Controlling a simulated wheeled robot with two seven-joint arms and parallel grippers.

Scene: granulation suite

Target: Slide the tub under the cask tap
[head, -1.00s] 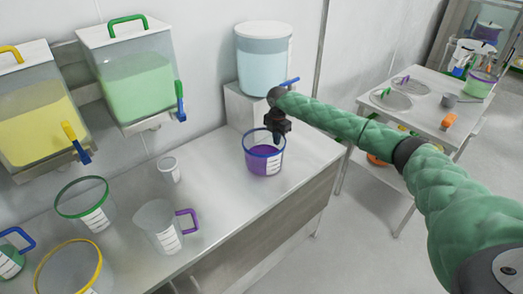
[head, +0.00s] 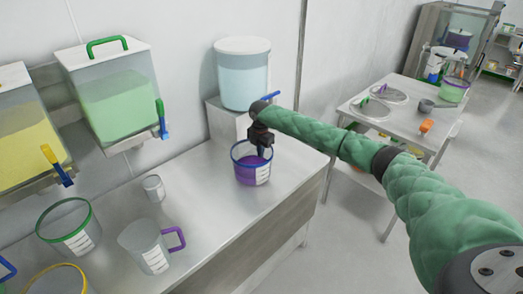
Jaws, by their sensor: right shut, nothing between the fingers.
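The tub (head: 252,173) has a blue rim, a white label and purple contents. It stands upright on the steel bench, in front of the stand of the cask (head: 243,80). The cask is a white-lidded cylinder of pale blue liquid. Its blue-handled tap (head: 271,95) shows partly; my right wrist hides the spout. My right gripper (head: 261,150) points down at the tub's mouth, its shut fingertips reaching the rim area with nothing between them. I cannot tell whether they touch the tub's wall. My left gripper is out of view.
A small white cup (head: 153,188), a purple-handled jug (head: 145,248) and a green-rimmed tub (head: 66,228) stand to the left. Green (head: 112,95) and yellow (head: 28,130) dispensers hang on the wall. The bench's front edge lies right of the tub.

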